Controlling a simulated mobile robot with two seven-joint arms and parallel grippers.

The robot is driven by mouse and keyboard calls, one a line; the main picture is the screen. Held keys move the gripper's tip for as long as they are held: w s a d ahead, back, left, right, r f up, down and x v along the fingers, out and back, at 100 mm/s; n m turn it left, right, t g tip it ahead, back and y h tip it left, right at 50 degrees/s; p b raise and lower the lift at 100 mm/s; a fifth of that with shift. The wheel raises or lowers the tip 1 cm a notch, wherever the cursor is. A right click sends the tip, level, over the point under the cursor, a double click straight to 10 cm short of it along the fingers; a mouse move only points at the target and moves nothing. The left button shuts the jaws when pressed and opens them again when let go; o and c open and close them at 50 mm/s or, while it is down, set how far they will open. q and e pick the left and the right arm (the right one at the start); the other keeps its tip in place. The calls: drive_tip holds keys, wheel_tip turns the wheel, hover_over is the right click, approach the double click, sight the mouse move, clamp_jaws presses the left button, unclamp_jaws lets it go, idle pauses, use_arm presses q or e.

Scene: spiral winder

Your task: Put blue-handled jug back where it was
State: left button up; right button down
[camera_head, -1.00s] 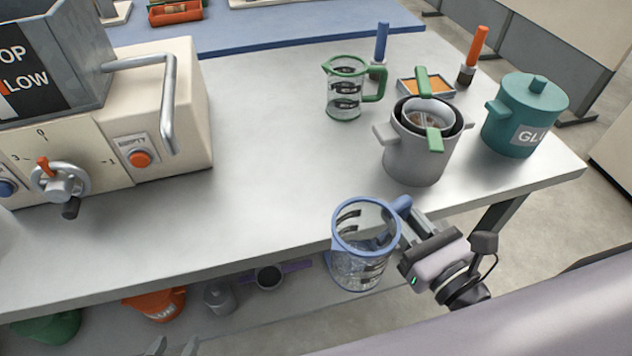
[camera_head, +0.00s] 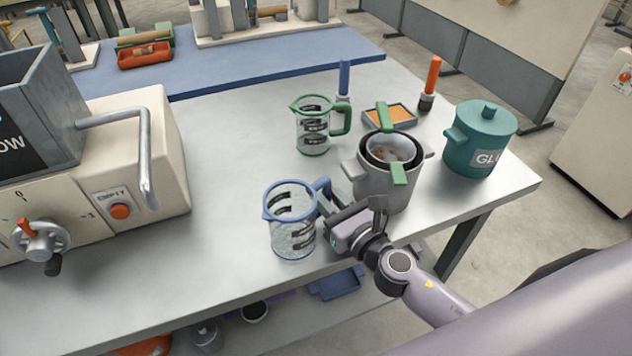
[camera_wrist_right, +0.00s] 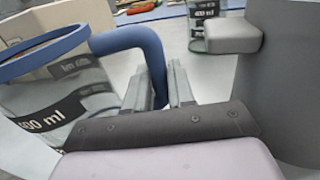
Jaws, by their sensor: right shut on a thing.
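The blue-handled jug (camera_head: 292,222) is a clear measuring jug with a blue rim and dark markings, upright at the table's front part. My right gripper (camera_head: 328,203) is shut on its blue handle, at the jug's right side. In the right wrist view, the handle (camera_wrist_right: 140,45) curves down to the fingers (camera_wrist_right: 160,88) and the jug body (camera_wrist_right: 60,105) fills the left. I cannot tell whether the jug's base touches the table. My left gripper is not in view.
A grey pot (camera_head: 375,190) with a green-handled strainer stands close right of my gripper. A green-handled jug (camera_head: 312,130) stands behind. A teal glue pot (camera_head: 480,145) is at the right, and a cream machine (camera_head: 150,150) at the left. Table surface (camera_head: 225,170) between is clear.

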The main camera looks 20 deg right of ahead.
drive_tip(key=x, duration=0.4)
drive_tip(key=shift+w, duration=0.1)
drive_tip(key=shift+f, duration=0.25)
drive_tip(key=c, duration=1)
unclamp_jaws()
drive_tip(key=shift+o, duration=0.2)
